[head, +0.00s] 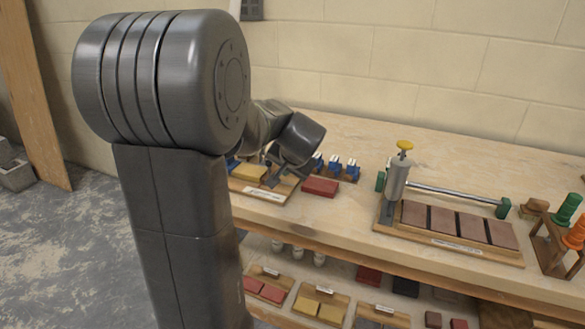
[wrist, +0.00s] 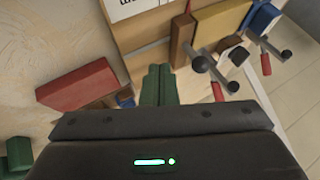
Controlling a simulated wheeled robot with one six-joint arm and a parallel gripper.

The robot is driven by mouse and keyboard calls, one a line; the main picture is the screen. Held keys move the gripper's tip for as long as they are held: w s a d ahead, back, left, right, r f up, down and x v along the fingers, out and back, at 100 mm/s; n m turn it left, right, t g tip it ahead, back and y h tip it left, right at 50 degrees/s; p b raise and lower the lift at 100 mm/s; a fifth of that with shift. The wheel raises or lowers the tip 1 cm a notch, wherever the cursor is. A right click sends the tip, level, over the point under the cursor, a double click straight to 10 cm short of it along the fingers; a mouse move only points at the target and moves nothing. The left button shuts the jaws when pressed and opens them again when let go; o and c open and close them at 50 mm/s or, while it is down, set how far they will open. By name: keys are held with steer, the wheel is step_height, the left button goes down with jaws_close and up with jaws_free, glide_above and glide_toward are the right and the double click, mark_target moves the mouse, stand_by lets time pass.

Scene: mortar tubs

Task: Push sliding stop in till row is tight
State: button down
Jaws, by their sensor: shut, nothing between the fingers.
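My gripper (head: 275,178) is over the left wooden board (head: 282,192) in the head view, partly hidden by my arm. In the wrist view its green fingers (wrist: 158,84) are together and empty, over the board's edge. A row on that board holds a brown piece (wrist: 181,40), a yellow block (wrist: 220,24) and a blue block (wrist: 262,18). The fingers are close to the brown piece; I cannot tell if they touch. The yellow block also shows in the head view (head: 250,172). I cannot tell for sure which piece is the sliding stop.
A red block (head: 320,187) lies right of the board, also in the wrist view (wrist: 76,85). Blue clamps (head: 335,164) stand behind it. Dark-knobbed rods (wrist: 201,64) jut beside the row. Further right is a fixture with brown tiles (head: 442,221) and a steel rod (head: 450,192).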

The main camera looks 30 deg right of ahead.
steer(key=shift+w+a+r, duration=0.2)
steer(key=shift+w+a, duration=0.15)
steer(key=shift+w, duration=0.15)
steer(key=shift+w+a+r, duration=0.15)
steer(key=shift+w+a, duration=0.2)
steer(key=shift+w, duration=0.15)
steer(key=shift+w+a+r+p, duration=0.15)
steer(key=shift+w+a+p, duration=0.25)
steer(key=shift+w, duration=0.15)
steer(key=shift+d, duration=0.1)
